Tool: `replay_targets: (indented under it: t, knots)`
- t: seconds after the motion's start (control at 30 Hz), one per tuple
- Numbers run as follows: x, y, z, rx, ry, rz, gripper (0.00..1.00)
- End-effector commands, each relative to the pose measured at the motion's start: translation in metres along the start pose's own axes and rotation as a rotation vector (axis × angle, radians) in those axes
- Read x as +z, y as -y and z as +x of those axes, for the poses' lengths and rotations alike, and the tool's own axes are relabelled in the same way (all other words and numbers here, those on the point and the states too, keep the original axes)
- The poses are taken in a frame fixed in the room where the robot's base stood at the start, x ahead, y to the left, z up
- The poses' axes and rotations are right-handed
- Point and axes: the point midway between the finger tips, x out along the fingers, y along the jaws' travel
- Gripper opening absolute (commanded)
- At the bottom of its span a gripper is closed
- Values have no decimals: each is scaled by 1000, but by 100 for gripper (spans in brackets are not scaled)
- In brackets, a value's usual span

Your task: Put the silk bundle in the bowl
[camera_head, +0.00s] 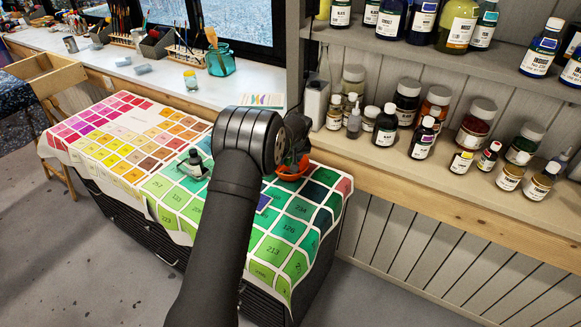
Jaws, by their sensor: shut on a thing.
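The orange-red bowl (291,174) stands on the color-chart cloth, near the cloth's back edge beside the wall counter. My gripper (290,160) is over the bowl, mostly hidden behind my own wrist and forearm. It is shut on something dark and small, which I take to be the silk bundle. The bundle's outline cannot be made out. Whether it is inside the rim or just above it, and whether it touches the bowl, I cannot tell.
The cloth (98,153) covers a low table. A small greenish-clear object with a dark top (193,166) stands left of my arm. A dark blue flat piece (263,203) lies right of my forearm. Bottles (385,125) crowd the shelf at right. The front right of the cloth is clear.

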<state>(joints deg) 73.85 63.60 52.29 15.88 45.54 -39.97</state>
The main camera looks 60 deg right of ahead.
Motion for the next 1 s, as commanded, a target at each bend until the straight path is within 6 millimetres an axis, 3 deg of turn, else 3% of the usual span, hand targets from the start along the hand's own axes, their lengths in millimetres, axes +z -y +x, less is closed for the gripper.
replay_targets:
  t: [0.3, 0.67, 0.7, 0.73, 1.0]
  knots:
    - [15, 0, 36, -1, 1, 2, 26]
    - [16, 0, 39, -1, 1, 1, 26]
    - [16, 0, 39, 0, 0, 1, 52]
    - [16, 0, 39, 0, 0, 1, 57]
    - [16, 0, 39, 0, 0, 0, 57]
